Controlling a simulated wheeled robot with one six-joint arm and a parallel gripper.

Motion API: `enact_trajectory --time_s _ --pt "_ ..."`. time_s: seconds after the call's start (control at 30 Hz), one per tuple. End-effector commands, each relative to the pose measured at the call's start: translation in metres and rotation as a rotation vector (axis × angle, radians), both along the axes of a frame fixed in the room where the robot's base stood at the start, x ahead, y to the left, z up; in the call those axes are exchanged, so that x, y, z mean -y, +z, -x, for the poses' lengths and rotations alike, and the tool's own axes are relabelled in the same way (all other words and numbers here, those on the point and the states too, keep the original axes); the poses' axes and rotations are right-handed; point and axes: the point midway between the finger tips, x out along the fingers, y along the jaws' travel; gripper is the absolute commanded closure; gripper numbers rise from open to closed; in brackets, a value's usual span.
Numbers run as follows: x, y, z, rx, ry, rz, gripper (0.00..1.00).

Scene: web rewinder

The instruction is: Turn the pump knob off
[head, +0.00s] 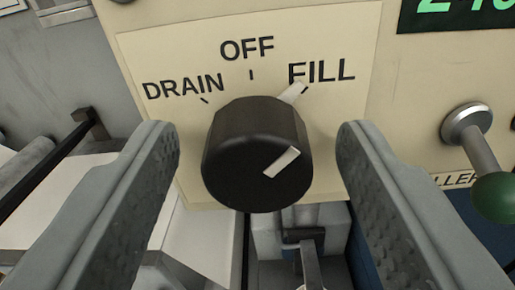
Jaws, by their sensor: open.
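The pump knob (240,155) is a round black knob with a white mark on its face and a white pointer at its upper right. The pointer is at the FILL mark. It sits on a cream label plate (300,30) reading DRAIN at left, OFF at top and FILL at right. My gripper (258,145) is open, with one grey finger left of the knob and one right of it. Gaps show between the knob and both fingers.
A lever with a green grip (495,195) sticks out of the panel at right, near my right finger. A dark display with green digits (465,12) is at upper right. A black bar (45,165) and white surfaces lie at left. Metal parts (300,240) show below the knob.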

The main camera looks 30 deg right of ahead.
Motion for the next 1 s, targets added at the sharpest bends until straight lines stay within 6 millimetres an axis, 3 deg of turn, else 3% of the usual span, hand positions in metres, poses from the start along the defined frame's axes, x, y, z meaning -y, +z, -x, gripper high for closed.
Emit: enact_trajectory --time_s 0.1,0.33,0.67,1.0 --pt "-0.0001 0.0000 0.0002 0.000 0.000 0.000 0.46" --pt "-0.0002 0.0000 0.0003 0.000 0.000 0.000 0.89" --pt "-0.0003 -0.0001 0.0003 -0.023 0.000 0.039 0.89" --pt "-0.0007 -0.0001 0.0000 -0.142 0.000 0.235 0.89"
